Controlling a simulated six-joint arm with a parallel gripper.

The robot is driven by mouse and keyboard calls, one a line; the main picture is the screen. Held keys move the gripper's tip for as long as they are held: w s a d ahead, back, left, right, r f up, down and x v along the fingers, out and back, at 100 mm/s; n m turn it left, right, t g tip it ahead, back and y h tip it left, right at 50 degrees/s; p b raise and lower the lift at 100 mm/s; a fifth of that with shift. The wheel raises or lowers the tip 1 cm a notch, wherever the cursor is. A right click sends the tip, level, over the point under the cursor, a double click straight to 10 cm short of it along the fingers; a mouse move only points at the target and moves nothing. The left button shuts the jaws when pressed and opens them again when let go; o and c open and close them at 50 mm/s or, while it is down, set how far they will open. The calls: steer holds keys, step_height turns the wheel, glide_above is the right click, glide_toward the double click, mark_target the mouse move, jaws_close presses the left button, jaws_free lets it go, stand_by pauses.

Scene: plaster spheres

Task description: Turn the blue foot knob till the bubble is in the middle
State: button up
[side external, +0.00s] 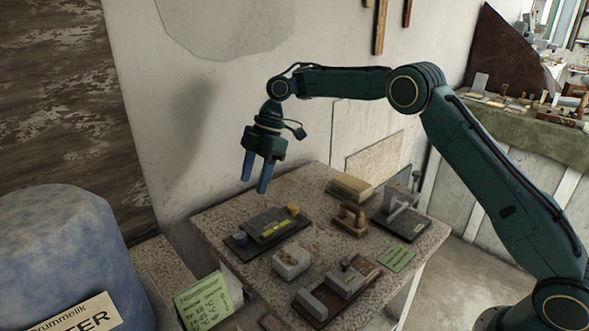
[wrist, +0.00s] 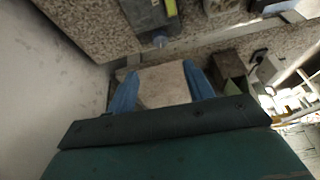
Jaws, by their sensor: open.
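The levelling device is a dark plate (side external: 262,240) on the speckled table, with a yellow-green vial (side external: 274,227) on top. The bubble is too small to make out.
A pale block (side external: 291,261) and a dark tray with grey blocks (side external: 322,303) stand in front of the device. A brown wooden tool (side external: 349,219), a stacked box (side external: 351,188) and a metal stand (side external: 403,219) are to the right. The wall is close behind the gripper.

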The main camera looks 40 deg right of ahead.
mark_target(240, 234)
steer(key=shift+f, duration=0.2)
steer(key=x, duration=1.3)
steer(key=shift+a+f, duration=0.2)
steer(key=shift+f, duration=0.05)
steer(key=shift+s, duration=0.1)
steer(key=c, duration=1)
